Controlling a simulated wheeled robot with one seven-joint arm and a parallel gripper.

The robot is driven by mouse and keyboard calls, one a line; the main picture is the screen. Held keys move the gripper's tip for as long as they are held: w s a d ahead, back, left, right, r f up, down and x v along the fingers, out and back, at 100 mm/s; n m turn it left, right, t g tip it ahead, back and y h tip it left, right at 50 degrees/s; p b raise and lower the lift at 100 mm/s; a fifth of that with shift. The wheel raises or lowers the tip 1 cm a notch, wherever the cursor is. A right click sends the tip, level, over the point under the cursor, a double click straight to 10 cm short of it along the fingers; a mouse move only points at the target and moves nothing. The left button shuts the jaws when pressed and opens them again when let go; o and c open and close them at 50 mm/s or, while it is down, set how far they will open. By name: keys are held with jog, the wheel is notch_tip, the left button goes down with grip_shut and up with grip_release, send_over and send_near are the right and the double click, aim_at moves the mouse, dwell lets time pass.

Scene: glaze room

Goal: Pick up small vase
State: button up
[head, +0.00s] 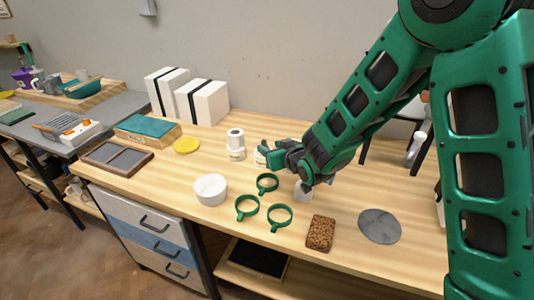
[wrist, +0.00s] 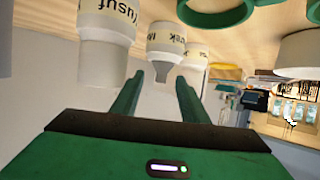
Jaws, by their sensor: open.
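Several small white vessels with name labels stand on the wooden bench. In the head view, one white vessel (head: 236,145) stands clear, and another (head: 259,156) is partly hidden by my gripper (head: 270,155). A pale object (head: 302,191) sits below my wrist. My gripper (wrist: 158,85) is open, with nothing clearly held.
Green rings with handles (head: 247,207) and a white bowl (head: 210,190) lie in front of my gripper. A brown textured block (head: 320,233) and a grey disc (head: 380,226) are to the right. A yellow disc (head: 186,145) and white boxes (head: 208,102) are to the left.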

aim_at(265, 144)
jog(key=shift+a+r+x, duration=0.1)
jog(key=shift+r+x, duration=0.05)
jog(key=shift+x, duration=1.15)
jog(key=shift+a+r+x, duration=0.1)
jog(key=shift+r+x, duration=0.05)
jog(key=shift+x, duration=1.15)
jog(key=shift+c, duration=0.6)
jog(key=c, duration=0.8)
